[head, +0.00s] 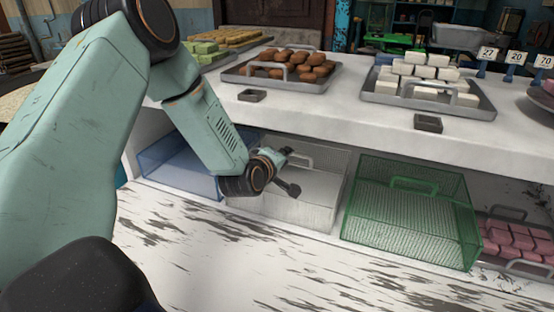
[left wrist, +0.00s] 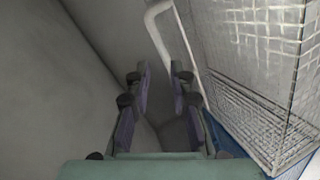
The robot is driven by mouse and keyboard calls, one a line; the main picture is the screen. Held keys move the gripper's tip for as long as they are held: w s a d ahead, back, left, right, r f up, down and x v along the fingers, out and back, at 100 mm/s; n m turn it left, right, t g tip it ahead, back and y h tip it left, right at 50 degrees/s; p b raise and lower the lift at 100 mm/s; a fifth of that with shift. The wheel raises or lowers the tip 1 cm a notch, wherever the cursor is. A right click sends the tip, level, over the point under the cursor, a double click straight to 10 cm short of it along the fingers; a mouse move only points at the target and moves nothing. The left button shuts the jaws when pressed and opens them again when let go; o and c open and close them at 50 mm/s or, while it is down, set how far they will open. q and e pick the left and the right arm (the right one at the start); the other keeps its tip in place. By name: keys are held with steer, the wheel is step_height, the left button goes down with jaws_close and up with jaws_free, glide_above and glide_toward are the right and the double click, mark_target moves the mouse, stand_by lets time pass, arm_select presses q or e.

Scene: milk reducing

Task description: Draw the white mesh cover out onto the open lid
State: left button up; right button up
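The white mesh cover (head: 318,200) stands in the low opening under the counter, between a blue and a green mesh cover. My left gripper (head: 290,172) is at its top front in the head view, with its two fingers apart. In the left wrist view my left gripper (left wrist: 162,85) is open, and the white handle (left wrist: 163,35) runs from above down behind the right finger. I cannot tell whether they touch. The mesh wall (left wrist: 245,75) lies to the right. The open lid (head: 250,265), a worn white board, lies flat in front. My right gripper is not in view.
The blue mesh cover (head: 178,170) is on the left and the green mesh cover (head: 410,215) on the right. The counter edge (head: 370,128) overhangs them, with trays above. Pink blocks (head: 520,240) lie at far right. The board in front is clear.

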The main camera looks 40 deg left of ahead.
mark_target(291, 166)
arm_select(q)
steer(key=shift+w+a+f+n, duration=0.1)
steer(key=shift+a+f+n, duration=0.1)
steer(key=shift+n, duration=1.1)
steer(key=shift+s+d+r+n, duration=0.2)
steer(key=shift+s+d+n, duration=0.15)
steer(key=shift+n, duration=0.35)
steer(key=shift+w+a+f, duration=0.2)
steer(key=shift+f, duration=0.1)
steer(key=shift+w, duration=0.4)
steer(key=x, duration=0.1)
steer(key=b+x, duration=0.1)
steer(key=x, duration=0.3)
steer(key=shift+a+f, duration=0.15)
steer(key=shift+f, duration=0.2)
steer(key=shift+w, duration=0.6)
steer(key=shift+a, duration=0.1)
